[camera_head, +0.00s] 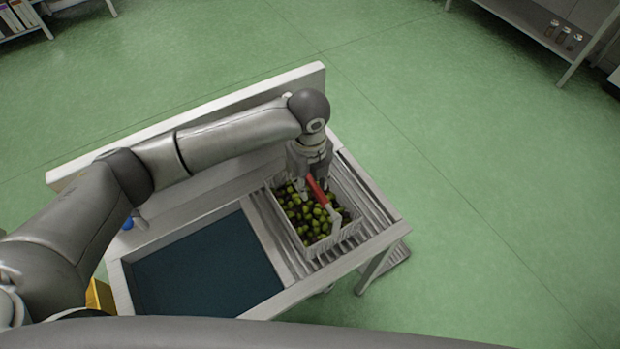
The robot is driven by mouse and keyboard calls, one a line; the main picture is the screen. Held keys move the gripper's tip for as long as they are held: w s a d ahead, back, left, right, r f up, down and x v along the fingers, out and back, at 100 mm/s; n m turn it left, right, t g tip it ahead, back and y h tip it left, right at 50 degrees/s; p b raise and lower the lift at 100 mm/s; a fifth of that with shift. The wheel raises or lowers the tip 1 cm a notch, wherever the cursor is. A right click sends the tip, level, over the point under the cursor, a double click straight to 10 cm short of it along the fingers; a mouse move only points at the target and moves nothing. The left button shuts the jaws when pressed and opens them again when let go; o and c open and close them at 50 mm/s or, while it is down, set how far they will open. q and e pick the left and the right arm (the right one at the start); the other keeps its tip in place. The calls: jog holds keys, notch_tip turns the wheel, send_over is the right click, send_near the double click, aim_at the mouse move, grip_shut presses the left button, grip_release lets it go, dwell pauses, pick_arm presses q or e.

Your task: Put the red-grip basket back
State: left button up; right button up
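The red-grip basket (350,232) is a pale wire basket full of green and dark olives (307,214). It stands on the ribbed metal drainer at the right of the sink bench. Its handle is up over the olives, with a red grip (318,191) in the middle. My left gripper (313,184) points down at the upper end of the red grip, with fingers beside it. Whether the fingers are closed on the grip is too small to tell. The far part of the basket is partly hidden by the gripper. My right gripper is not in view.
The bench (288,298) has a dark blue basin (205,268) left of the drainer (372,208) and a raised back panel (190,118). A blue object (128,224) and a yellow one (100,296) are near its left side. Open green floor surrounds it; a shelf (535,30) stands upper right.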

pick_arm(q)
notch_tip(320, 180, up, 12)
jog(key=b, duration=0.3)
jog(key=shift+r, duration=0.2)
jog(key=shift+s+f, duration=0.1)
jog(key=shift+s, duration=0.05)
dwell(0.3)
